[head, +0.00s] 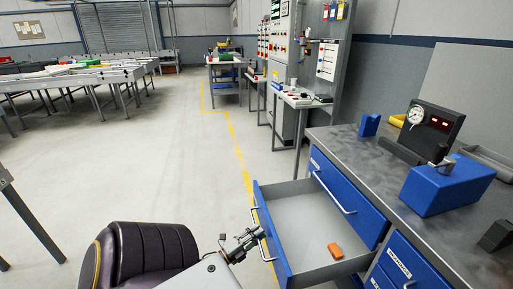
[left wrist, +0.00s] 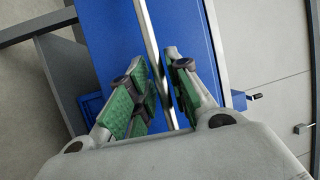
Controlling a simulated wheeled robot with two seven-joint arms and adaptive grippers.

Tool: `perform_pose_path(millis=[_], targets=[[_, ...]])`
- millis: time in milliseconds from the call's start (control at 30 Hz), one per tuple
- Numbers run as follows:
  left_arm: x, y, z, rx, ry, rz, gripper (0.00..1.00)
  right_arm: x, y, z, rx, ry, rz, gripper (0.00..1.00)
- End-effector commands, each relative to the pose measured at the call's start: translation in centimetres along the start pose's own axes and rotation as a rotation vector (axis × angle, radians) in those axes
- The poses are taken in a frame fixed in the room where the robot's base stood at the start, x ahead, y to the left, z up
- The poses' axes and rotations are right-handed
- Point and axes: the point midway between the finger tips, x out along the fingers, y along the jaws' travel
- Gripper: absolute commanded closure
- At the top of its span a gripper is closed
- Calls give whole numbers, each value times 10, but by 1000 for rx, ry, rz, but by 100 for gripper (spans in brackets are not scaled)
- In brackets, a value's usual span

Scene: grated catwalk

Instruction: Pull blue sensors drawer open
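A blue-fronted drawer (head: 312,224) in the workbench stands pulled far out, its grey inside showing; any label on its front is hidden from the head view. An orange block (head: 335,251) lies inside it. Its bar handle (head: 262,238) is on the outer face and also shows in the left wrist view (left wrist: 149,35). My left gripper (head: 258,236) is at this handle. In the left wrist view its green-padded fingers (left wrist: 162,85) are apart, one on each side of the bar, with narrow gaps showing. My right gripper is not in view.
On the bench top (head: 385,150) stand a blue block-shaped fixture (head: 447,184) and a dark gauge unit (head: 430,130). The floor (head: 150,165) left of the drawer is clear.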

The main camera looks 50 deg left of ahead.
Motion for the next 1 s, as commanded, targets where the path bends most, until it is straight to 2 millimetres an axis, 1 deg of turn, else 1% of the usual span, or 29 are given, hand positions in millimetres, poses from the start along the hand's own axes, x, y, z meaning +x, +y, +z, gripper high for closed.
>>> perform_pose_path(millis=[167, 267, 467, 667, 1000], targets=[[0, -1, 0, 1, 0, -1, 81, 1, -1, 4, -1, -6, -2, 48], [-1, -1, 0, 1, 0, -1, 81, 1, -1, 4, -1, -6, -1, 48], [-13, 0, 0, 0, 0, -1, 81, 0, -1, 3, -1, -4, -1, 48], [-38, 0, 0, 0, -1, 0, 81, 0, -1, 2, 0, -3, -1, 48], [-89, 0, 0, 1, -1, 2, 81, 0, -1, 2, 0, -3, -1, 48]])
